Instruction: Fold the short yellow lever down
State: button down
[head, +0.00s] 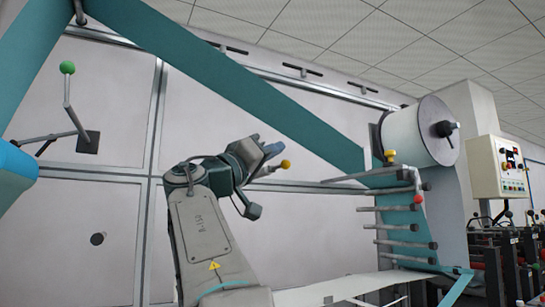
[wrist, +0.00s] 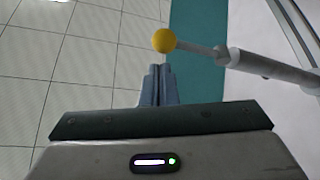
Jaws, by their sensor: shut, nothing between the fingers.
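The short lever has a yellow ball knob (head: 285,164) on a thin grey rod. In the head view it sits just right of and below my gripper's fingertips (head: 277,149), and part of its rod is hidden behind the gripper. In the wrist view the yellow ball (wrist: 164,40) is just beyond the shut fingertips (wrist: 158,70). Its rod runs right into a thicker grey cylinder (wrist: 270,68). My gripper is shut and empty. I cannot tell whether the fingertips touch the ball.
A green-knobbed lever (head: 67,68) stands at the left on the panel wall. A teal web (head: 230,85) slants across above my arm. At the right are a rack of grey rollers (head: 405,228), a white roll (head: 412,132) and a control box (head: 497,168).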

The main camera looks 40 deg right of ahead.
notch_tip(320, 180, up, 4)
jog(key=w+p, duration=0.1)
jog(key=p, duration=0.3)
jog(key=w+b+v, duration=0.1)
jog(key=b+v, duration=0.2)
jog(key=v, duration=0.7)
jog(key=shift+a+f, duration=0.2)
jog(key=shift+f, duration=0.2)
